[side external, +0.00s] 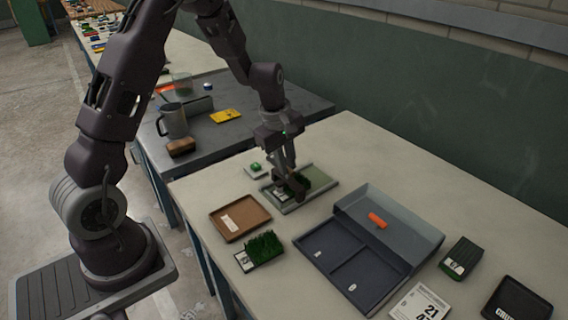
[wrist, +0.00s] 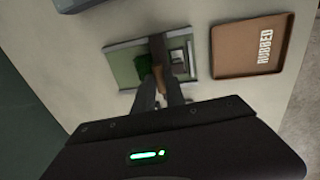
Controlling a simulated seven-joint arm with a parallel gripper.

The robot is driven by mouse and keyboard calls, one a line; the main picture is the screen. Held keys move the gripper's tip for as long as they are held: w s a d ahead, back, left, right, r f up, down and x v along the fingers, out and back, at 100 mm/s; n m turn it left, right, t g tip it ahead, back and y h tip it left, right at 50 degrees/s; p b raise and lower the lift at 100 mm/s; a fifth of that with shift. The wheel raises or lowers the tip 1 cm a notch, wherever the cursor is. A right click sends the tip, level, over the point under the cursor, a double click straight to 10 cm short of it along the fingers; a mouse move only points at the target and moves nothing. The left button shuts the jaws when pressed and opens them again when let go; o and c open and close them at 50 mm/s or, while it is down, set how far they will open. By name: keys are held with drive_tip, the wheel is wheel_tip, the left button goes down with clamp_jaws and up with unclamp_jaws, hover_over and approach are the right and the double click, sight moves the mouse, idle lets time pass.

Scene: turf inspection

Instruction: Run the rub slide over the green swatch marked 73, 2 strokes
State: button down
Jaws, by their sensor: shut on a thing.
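A grey-green holder (side external: 324,181) lies on the pale table with a dark green turf swatch (side external: 291,188) in it. In the wrist view the swatch (wrist: 146,66) sits in the holder (wrist: 120,66) beside a white label (wrist: 179,62), whose number I cannot read. My gripper (side external: 285,173) is over the swatch, pointing down. In the wrist view my gripper (wrist: 161,84) is shut on a narrow brown piece, seemingly the rub slide (wrist: 158,48), which lies across the swatch and hides part of it. I cannot tell whether it touches the turf.
A brown tray (side external: 240,217), marked RUBBED in the wrist view (wrist: 238,66), lies near the holder. Nearby are a bright green swatch (side external: 263,247), a dark divided tray (side external: 345,263) with an orange piece (side external: 377,220), and another dark green swatch (side external: 462,256).

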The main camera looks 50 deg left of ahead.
drive_tip(key=w, duration=1.1)
drive_tip(key=shift+w, duration=0.35)
drive_tip(key=c, duration=1.4)
unclamp_jaws()
drive_tip(key=r, duration=0.3)
drive_tip(key=s+r, duration=0.1)
drive_tip(key=r, duration=0.3)
drive_tip(key=shift+s, duration=0.2)
